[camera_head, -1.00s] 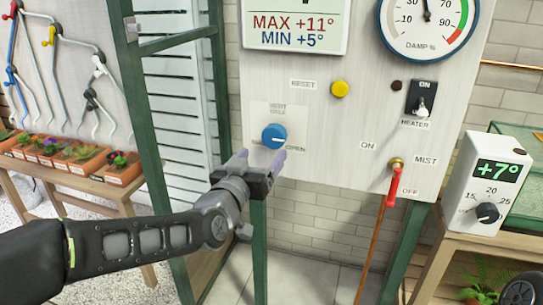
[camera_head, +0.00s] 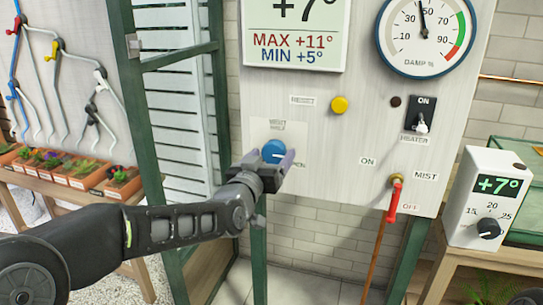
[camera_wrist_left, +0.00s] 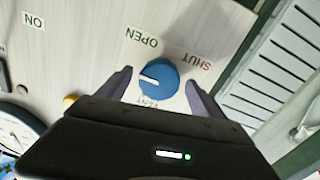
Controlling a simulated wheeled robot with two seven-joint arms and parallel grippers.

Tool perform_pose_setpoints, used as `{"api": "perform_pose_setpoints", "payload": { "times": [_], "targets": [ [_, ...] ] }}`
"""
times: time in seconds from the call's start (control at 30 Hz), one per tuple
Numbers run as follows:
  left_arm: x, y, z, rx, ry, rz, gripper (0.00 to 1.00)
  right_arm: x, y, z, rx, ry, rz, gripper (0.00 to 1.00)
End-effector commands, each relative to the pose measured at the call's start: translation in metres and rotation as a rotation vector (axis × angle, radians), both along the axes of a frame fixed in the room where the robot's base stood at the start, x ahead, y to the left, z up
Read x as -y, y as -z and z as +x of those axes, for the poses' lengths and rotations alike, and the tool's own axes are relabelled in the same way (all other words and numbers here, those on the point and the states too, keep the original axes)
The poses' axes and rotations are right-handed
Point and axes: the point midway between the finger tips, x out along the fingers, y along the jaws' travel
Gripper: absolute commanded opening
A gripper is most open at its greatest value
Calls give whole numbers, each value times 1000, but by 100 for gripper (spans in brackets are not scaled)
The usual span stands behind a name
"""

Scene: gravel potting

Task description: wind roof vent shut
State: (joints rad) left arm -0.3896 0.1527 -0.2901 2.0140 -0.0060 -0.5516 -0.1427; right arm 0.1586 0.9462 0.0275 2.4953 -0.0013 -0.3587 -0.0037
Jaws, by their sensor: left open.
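The blue vent knob (camera_head: 273,151) is on the pale wall panel, with a white pointer line. My left gripper (camera_head: 271,160) is at the knob, its fingers open on either side. In the left wrist view the knob (camera_wrist_left: 160,80) sits between the two fingertips (camera_wrist_left: 159,84), with gaps visible beside it. I cannot tell how far the fingers reach along its sides. There, the pointer lies to the picture's left, away from the SHUT label (camera_wrist_left: 192,62); the OPEN label (camera_wrist_left: 140,37) is above the knob. My right gripper is not in view.
Right of the knob are a yellow reset button (camera_head: 339,105), a heater switch (camera_head: 420,121) and a red mist lever (camera_head: 393,202). A thermostat box (camera_head: 492,200) stands at the right. A green frame post (camera_head: 148,165) and white louvres (camera_head: 183,120) are at the left.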

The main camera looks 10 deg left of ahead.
Motion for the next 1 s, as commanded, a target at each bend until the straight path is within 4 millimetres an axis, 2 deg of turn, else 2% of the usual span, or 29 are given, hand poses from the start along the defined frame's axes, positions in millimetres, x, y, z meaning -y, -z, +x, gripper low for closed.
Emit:
{"api": "perform_pose_setpoints", "payload": {
  "times": [0.1, 0.37, 1.0],
  "targets": [
    [0, 0, 6, 0, -1, 1, 76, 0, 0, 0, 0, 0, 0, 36],
    [0, 0, 6, 0, 0, 0, 74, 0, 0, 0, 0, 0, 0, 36],
    [1, 0, 6, 0, 0, 0, 22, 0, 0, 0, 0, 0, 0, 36]
  ]
}}
